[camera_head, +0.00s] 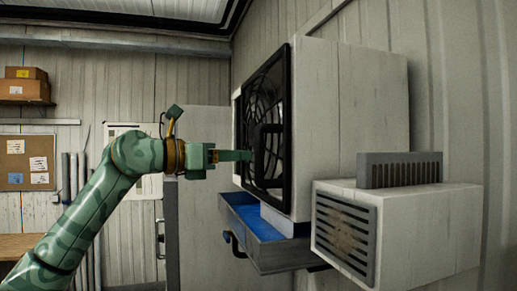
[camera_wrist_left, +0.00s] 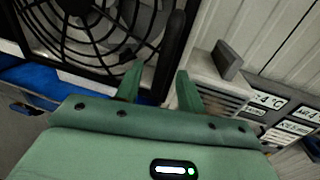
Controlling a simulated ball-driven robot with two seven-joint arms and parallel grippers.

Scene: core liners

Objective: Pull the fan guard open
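The fan guard (camera_head: 280,94) is a black square frame with a round wire grille on the front of a white wall-mounted box. It looks closed against the box. A black bar handle (camera_head: 258,143) stands out from it. My left gripper (camera_head: 247,155) is at the handle. In the left wrist view, the guard's grille (camera_wrist_left: 95,35) fills the upper left and the handle (camera_wrist_left: 172,45) runs down toward the gap between my fingers (camera_wrist_left: 158,82). The fingers are apart, with the handle between or just beyond their tips; contact cannot be told. My right gripper is out of view.
A drawer-like tray with a blue inside (camera_head: 262,226) hangs open below the fan box. A vented white unit (camera_head: 425,225) juts out at lower right. A pinboard (camera_head: 27,162) and a shelf with boxes (camera_head: 25,85) are at far left. The space left of the guard is free except for my arm.

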